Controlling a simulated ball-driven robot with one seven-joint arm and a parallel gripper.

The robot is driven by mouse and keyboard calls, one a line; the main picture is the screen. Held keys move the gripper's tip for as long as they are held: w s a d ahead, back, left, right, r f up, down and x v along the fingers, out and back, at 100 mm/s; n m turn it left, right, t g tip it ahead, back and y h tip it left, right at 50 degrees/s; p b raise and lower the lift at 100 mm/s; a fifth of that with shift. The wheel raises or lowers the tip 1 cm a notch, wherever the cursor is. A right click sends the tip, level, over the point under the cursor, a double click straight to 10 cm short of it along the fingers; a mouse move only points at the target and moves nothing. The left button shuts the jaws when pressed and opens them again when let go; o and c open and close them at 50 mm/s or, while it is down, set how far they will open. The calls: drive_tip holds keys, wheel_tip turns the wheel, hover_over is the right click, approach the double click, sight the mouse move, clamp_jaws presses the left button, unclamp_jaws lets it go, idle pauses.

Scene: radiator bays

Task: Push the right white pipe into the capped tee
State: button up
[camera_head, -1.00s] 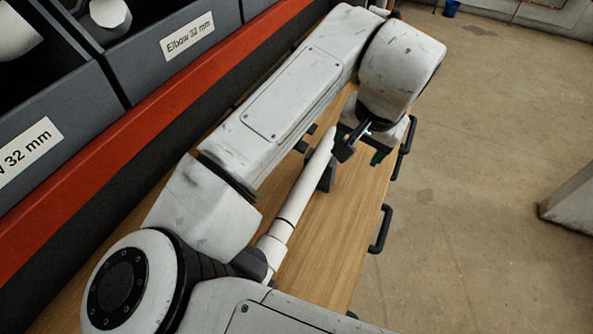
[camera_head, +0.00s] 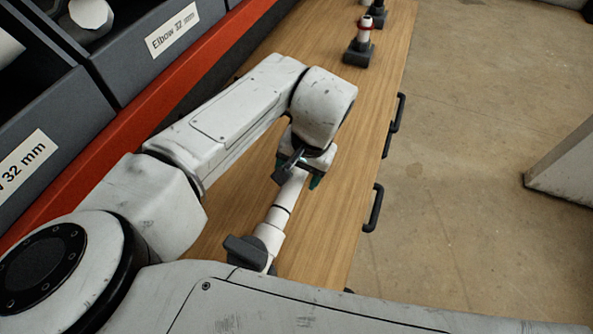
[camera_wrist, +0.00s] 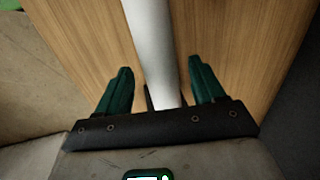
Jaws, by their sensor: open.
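A white pipe (camera_head: 291,192) runs along the wooden bench, its near end meeting a wider white fitting (camera_head: 268,236) at a dark line. That fitting sits in a dark holder (camera_head: 245,252). Whether it is the capped tee I cannot tell; my arm hides part of it. My gripper (camera_head: 297,173) is over the pipe's far part. In the wrist view, the green fingers of my gripper (camera_wrist: 162,80) stand apart on either side of the white pipe (camera_wrist: 152,45), with a gap on each side. My gripper hides the pipe's far end in the head view.
Farther along the bench (camera_head: 345,110), a white fitting with a red ring (camera_head: 364,28) stands in a dark holder (camera_head: 357,54), with another dark holder behind. Black handles (camera_head: 373,208) stick out at right.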

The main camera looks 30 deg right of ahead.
drive_tip(key=shift+w+a+f, duration=0.1)
drive_tip(key=shift+f, duration=0.65)
drive_tip(key=shift+c, duration=0.3)
clamp_jaws()
